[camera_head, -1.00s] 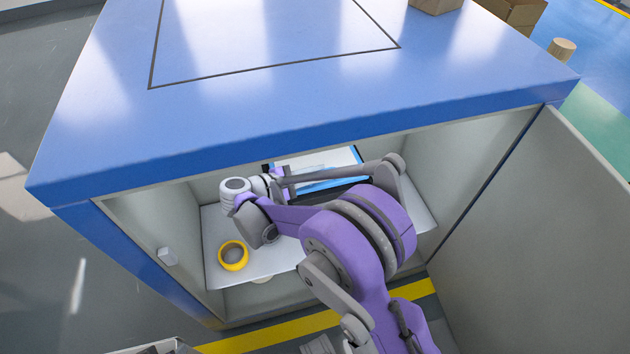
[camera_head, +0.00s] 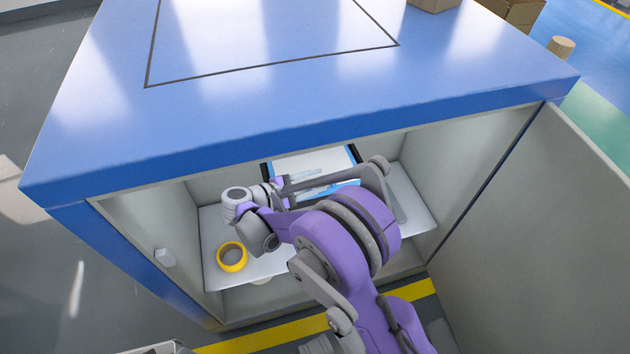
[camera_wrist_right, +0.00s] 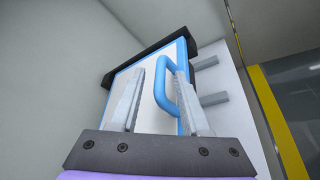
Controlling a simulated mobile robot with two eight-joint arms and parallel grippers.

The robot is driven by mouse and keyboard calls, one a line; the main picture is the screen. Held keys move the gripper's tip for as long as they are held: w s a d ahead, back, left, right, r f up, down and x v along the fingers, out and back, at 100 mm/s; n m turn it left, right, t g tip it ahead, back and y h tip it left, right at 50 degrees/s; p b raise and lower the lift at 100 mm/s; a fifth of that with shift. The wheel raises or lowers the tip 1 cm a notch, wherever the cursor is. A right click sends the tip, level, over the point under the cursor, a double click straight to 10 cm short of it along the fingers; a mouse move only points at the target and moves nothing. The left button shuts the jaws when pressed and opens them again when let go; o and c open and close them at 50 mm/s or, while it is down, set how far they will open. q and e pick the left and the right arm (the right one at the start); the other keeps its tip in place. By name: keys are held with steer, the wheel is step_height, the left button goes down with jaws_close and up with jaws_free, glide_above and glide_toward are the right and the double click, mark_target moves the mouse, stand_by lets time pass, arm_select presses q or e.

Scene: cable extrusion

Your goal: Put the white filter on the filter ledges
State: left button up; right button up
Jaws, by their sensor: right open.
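The white filter (camera_wrist_right: 150,85) is a white panel with a blue rim and a blue handle (camera_wrist_right: 163,85). It stands inside the cabinet against black ledges (camera_wrist_right: 150,54) along its upper edge in the right wrist view. In the head view the filter (camera_head: 300,161) shows at the back of the cabinet, partly hidden by my right arm. My right gripper (camera_wrist_right: 160,68) is open, with its fingers in front of the panel and the handle showing between them. I cannot tell whether they touch the handle. My left gripper is not in view.
A yellow ring-shaped object (camera_head: 232,257) sits on the cabinet's pale shelf (camera_head: 222,225), left of my arm. The blue cabinet top (camera_head: 300,110) overhangs the opening. An open door (camera_head: 540,220) stands on the right. Two grey pegs (camera_wrist_right: 207,80) stick out beside the filter.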

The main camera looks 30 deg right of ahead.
steer(key=shift+a, duration=0.1)
steer(key=p+v, duration=0.1)
steer(key=v, duration=1.1)
